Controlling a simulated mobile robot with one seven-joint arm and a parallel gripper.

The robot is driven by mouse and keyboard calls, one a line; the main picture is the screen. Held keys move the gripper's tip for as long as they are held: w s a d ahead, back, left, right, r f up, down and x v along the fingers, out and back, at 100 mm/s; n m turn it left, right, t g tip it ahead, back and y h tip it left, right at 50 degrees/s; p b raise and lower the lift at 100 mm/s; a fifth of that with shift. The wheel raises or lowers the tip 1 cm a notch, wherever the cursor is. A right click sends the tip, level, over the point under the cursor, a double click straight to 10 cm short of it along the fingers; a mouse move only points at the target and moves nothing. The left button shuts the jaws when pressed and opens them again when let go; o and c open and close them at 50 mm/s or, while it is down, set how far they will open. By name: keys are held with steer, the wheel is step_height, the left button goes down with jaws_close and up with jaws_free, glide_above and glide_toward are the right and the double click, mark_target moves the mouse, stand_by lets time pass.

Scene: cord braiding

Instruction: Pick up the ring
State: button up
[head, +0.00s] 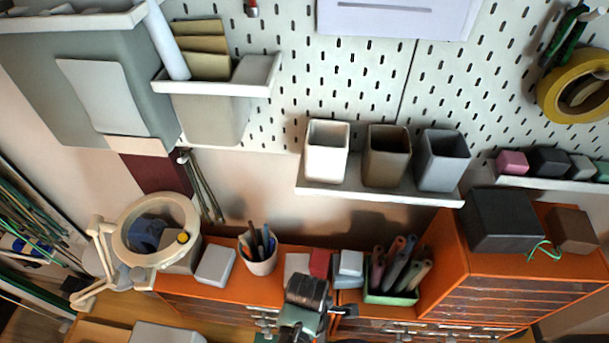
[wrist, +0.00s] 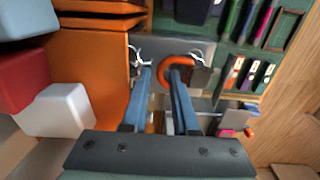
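The orange ring (wrist: 165,68) shows in the wrist view, upper middle, against a grey plate (wrist: 193,46). My gripper (wrist: 162,78) is open, with its two blue-grey fingers apart. The right fingertip overlaps the ring and hides its lower part; I cannot tell whether that finger is inside the ring or only in front of it. The left fingertip is to the left of the ring. In the head view my arm is at the bottom middle, and the ring and my fingertips cannot be made out there.
An orange drawer cabinet (wrist: 95,75) and red and white boxes (wrist: 62,112) stand left in the wrist view. A wooden surface (wrist: 285,110) is at right. In the head view, a pen cup (head: 262,262) and a green tray of rolls (head: 392,297) stand on the orange cabinets.

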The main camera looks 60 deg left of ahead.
steer(key=shift+f, duration=0.2)
jaws_close()
stand_by(0.3)
step_height(320, 180, up, 10)
steer(key=b, duration=0.1)
stand_by(0.4)
stand_by(0.3)
